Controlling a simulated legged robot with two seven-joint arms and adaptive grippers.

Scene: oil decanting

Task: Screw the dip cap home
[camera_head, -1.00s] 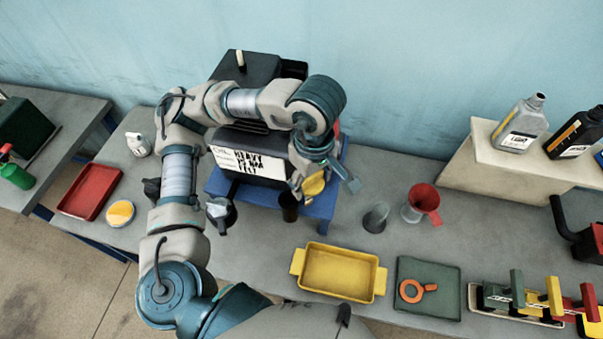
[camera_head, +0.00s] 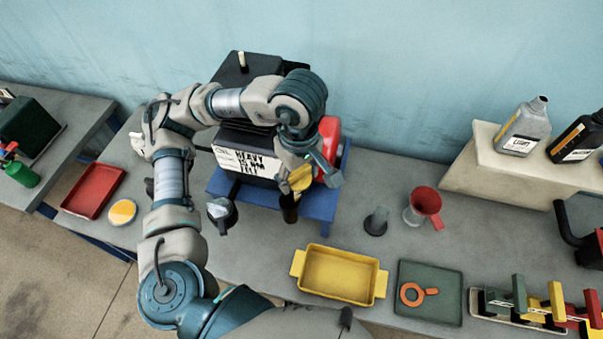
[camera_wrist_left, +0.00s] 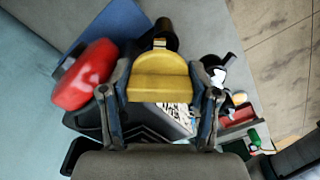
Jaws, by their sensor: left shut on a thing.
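The yellow dip cap (camera_head: 300,178) is held between the fingers of my left gripper (camera_head: 303,171). In the left wrist view the cap (camera_wrist_left: 158,80) fills the space between the two fingers of the gripper (camera_wrist_left: 161,97). The black filler neck (camera_head: 289,209) stands upright at the front of the engine (camera_head: 252,165), on the blue stand. The cap's lower end lines up with the neck's top in the head view. The neck (camera_wrist_left: 166,36) also shows just past the cap in the left wrist view. I cannot tell whether they touch. My right gripper is out of view.
A red rounded part (camera_head: 328,135) of the engine is close beside the gripper. A black-and-white jug (camera_head: 222,212) stands left of the neck. A yellow tray (camera_head: 338,276), a dark cup (camera_head: 376,221) and a red funnel (camera_head: 426,202) are to the right on the grey bench.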

